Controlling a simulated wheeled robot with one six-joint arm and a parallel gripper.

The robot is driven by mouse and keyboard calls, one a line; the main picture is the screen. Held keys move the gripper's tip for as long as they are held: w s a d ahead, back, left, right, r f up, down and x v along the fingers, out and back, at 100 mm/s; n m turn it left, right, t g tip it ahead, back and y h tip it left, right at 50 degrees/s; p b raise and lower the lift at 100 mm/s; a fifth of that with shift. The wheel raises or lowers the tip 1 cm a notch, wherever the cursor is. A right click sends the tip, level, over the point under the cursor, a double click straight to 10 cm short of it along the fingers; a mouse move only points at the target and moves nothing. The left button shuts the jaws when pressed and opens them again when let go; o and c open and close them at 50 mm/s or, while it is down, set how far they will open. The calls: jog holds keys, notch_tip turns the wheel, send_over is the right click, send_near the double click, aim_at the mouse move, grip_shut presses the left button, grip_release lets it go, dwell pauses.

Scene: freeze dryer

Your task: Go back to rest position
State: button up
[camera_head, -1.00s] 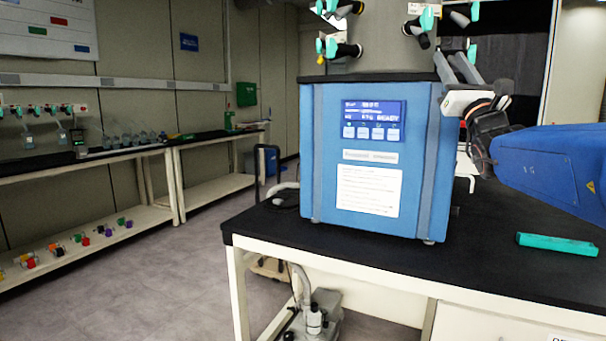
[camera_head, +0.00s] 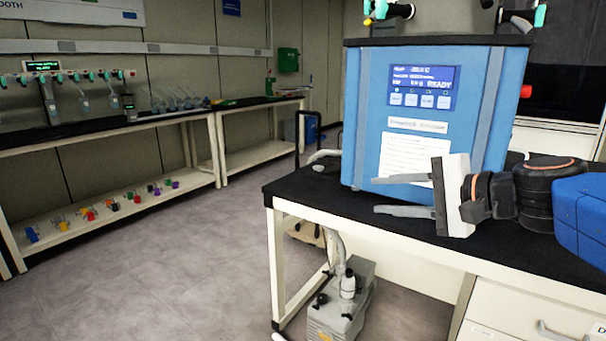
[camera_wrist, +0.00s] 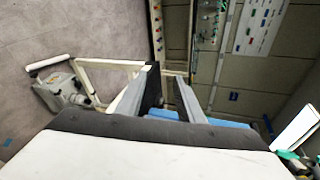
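My gripper (camera_head: 376,195) is at the right of the head view, in front of the lower face of the blue freeze dryer (camera_head: 478,120). Its two grey fingers point left and stand apart, with nothing between them. In the wrist view my gripper (camera_wrist: 168,78) also shows a gap between its fingers. The fingers overlap the dryer's lower front and the bench in the head view; how far they are from the dryer cannot be told. The dryer stands upright on the bench, its screen (camera_head: 424,85) lit.
The black-topped bench (camera_head: 318,193) has its front edge below my gripper. A grey pump (camera_head: 345,308) stands on the floor under it. A long side bench (camera_head: 165,123) with glassware runs along the left wall. The floor (camera_head: 170,270) between is clear.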

jog(key=s+d+f+n+g+h, duration=0.25)
jog(key=s+f, duration=0.25)
jog(key=f, duration=0.3)
jog(key=s+d+f+n+g+h, duration=0.1)
jog(key=s+f+n+g+h, duration=0.1)
jog(key=s+f+n, duration=0.45)
jog(key=s+d+f+n+h, duration=0.1)
jog(key=s+d+f+h, duration=0.1)
jog(key=d+f, duration=0.2)
jog(key=s+d+f+n+g+h, duration=0.1)
jog(key=s+d+f+h, duration=0.1)
jog(key=d+f, duration=0.3)
jog(key=shift+s+h, duration=0.4)
jog(key=shift+h, duration=0.35)
